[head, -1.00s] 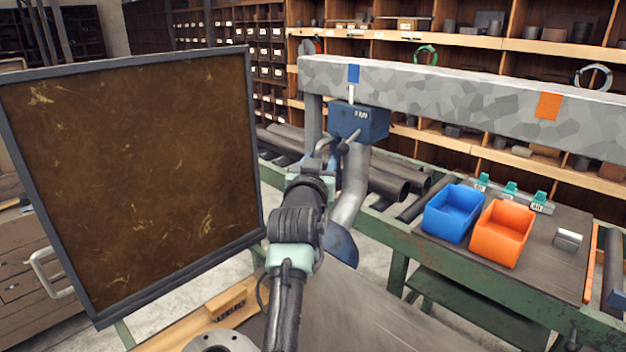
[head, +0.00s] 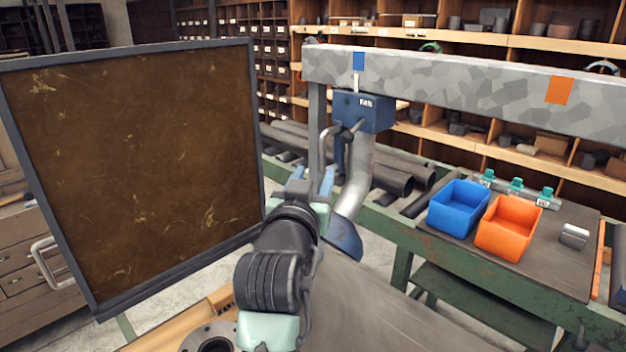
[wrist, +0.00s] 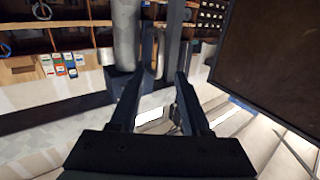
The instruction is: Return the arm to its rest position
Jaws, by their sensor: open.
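My gripper (head: 312,180) is in the middle of the head view, at the end of my dark grey and pale green arm. Its two blue fingers point away from me, apart and with nothing between them. In the wrist view the open fingers (wrist: 158,95) show as two dark bars with a gap. The grey flanged pipe (head: 356,180) hangs just beyond and right of the gripper, below a blue block (head: 363,110). The pipe's blue flange (head: 344,238) is at its lower end. I see no contact between fingers and pipe.
A dark brown framed panel (head: 135,170) stands close on the left. A mottled grey beam (head: 470,85) crosses above the green workbench (head: 480,270). A blue bin (head: 458,207) and an orange bin (head: 507,228) sit on the bench, right of the arm.

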